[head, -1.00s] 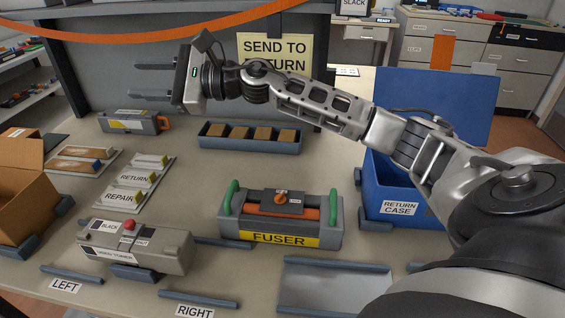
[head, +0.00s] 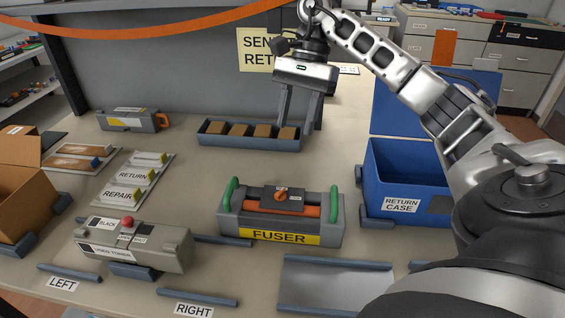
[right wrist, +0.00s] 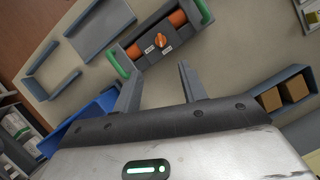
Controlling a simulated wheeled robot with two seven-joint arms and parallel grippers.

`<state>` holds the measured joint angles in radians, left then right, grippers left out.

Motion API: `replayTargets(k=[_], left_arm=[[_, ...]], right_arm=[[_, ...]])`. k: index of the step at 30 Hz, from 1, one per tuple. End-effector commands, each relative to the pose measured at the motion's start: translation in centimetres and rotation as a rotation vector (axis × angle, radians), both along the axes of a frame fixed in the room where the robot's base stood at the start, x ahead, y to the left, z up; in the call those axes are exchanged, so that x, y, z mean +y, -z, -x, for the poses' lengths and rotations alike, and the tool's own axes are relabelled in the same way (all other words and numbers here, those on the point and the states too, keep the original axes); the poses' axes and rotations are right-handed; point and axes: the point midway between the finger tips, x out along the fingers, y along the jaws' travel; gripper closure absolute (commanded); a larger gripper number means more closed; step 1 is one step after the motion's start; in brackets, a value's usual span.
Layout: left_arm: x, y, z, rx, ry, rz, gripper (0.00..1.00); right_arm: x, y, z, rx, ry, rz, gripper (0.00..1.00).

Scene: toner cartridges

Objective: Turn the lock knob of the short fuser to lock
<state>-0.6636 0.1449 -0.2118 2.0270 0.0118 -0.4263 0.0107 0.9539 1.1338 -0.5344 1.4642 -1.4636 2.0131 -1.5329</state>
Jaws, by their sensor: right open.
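The short fuser (head: 330,218) sits on the table in the head view, a grey unit with green end handles, an orange roller and a yellow FUSER label. Its orange lock knob (head: 281,196) is on the dark top plate between two small white labels, too small to read. The fuser also shows in the right wrist view (right wrist: 143,58), with the knob (right wrist: 161,41) beyond the fingers. My right gripper (head: 297,128) is open and empty, fingers pointing down, above the table behind the fuser. My left gripper is not in view.
A blue tray (head: 250,143) with several brown blocks lies behind the fuser, near my right fingers. A blue RETURN CASE bin (head: 400,207) stands to the right. A toner unit (head: 135,247) with a red button lies left. An empty grey tray (head: 335,285) is in front.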

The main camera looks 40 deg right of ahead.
Motion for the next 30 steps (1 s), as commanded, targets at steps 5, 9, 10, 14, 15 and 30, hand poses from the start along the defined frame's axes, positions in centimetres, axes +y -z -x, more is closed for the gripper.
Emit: replayTargets(k=[5,9,10,14,15,30], left_arm=[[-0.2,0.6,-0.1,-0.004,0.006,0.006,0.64],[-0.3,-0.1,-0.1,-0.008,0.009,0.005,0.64],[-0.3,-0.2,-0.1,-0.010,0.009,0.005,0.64],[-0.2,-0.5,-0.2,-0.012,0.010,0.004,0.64],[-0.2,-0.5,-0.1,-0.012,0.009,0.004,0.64],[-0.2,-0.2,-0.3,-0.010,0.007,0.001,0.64]], right_arm=[[1.5,3.9,0.5,0.004,-0.002,-0.001,0.58],[2.6,6.5,0.8,0.005,-0.002,-0.001,0.58],[2.8,7.0,0.9,0.004,-0.003,0.000,0.58],[3.8,9.4,1.1,0.003,-0.002,-0.001,0.58],[4.0,10.0,1.2,0.002,-0.002,-0.002,0.58],[5.1,12.7,1.4,-0.004,-0.001,0.000,0.58]])
